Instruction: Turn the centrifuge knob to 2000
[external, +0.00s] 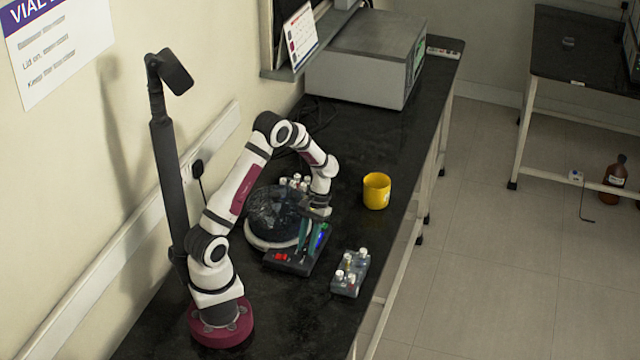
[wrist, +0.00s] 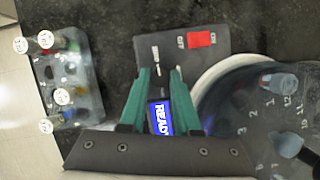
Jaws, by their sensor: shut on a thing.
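The centrifuge (external: 255,243) is a round pale body under a dark see-through cover, with a dark control panel (external: 275,262) in front. In the wrist view, the panel (wrist: 152,42) has a red switch (wrist: 200,39) and a blue display (wrist: 160,117) reading READY. My gripper (external: 307,248) points down at the panel with its green fingers close together. In the wrist view, my gripper (wrist: 160,73) is closed on the knob, which is mostly hidden between the fingers. I cannot read the knob's setting.
A rack (external: 348,275) with several white-capped vials stands right of the panel. A yellow cup (external: 376,190) stands behind it, near the bench's right edge. A large grey machine (external: 370,60) is at the back. The dark bench (external: 385,135) is clear between machine and cup.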

